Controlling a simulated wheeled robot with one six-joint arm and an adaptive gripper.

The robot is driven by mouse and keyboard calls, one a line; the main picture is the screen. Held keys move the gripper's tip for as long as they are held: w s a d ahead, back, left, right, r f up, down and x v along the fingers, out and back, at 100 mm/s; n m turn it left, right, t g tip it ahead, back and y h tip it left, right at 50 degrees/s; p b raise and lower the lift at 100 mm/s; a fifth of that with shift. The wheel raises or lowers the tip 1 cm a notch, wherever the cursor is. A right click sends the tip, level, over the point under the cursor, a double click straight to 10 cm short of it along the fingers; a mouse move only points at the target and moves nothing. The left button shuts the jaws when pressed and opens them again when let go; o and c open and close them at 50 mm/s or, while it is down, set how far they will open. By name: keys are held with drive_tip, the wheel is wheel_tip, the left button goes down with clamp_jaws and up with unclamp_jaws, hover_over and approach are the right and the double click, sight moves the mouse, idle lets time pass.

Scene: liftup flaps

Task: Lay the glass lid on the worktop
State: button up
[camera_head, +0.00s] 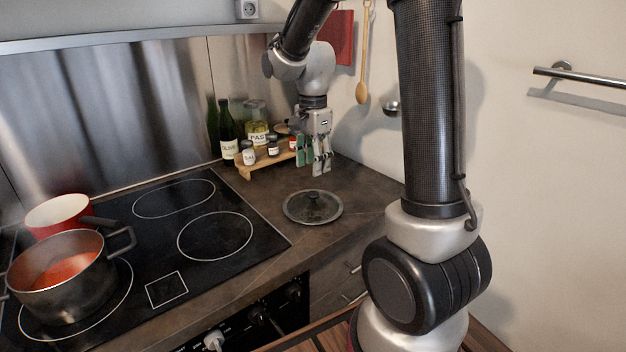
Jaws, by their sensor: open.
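The glass lid (297,208) lies flat on the dark worktop (268,189), right of the hob, with its dark knob on top. My gripper (316,172) points down above the back part of the lid, near the small wooden rack. It is open and nothing shows between its fingers. It looks apart from the lid, with a gap between the fingertips and the knob.
A steel pot (62,280) with red sauce and a red pan (57,212) stand on the left of the hob (190,255). A wooden rack (262,163) with jars stands behind my gripper, beside a dark bottle (228,135). Worktop around the lid is clear.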

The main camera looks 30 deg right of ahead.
drive_tip(key=s+r+n+t, duration=0.2)
drive_tip(key=s+r+n, duration=0.5)
drive_tip(key=s+r, duration=0.25)
drive_tip(key=s+d+n+t, duration=0.1)
drive_tip(key=s+n+t, duration=0.1)
drive_tip(key=s+n, duration=0.6)
drive_tip(key=s, duration=0.4)
drive_tip(key=shift+r+n, duration=0.3)
drive_tip(key=shift+n, duration=0.1)
drive_tip(key=shift+d, duration=0.1)
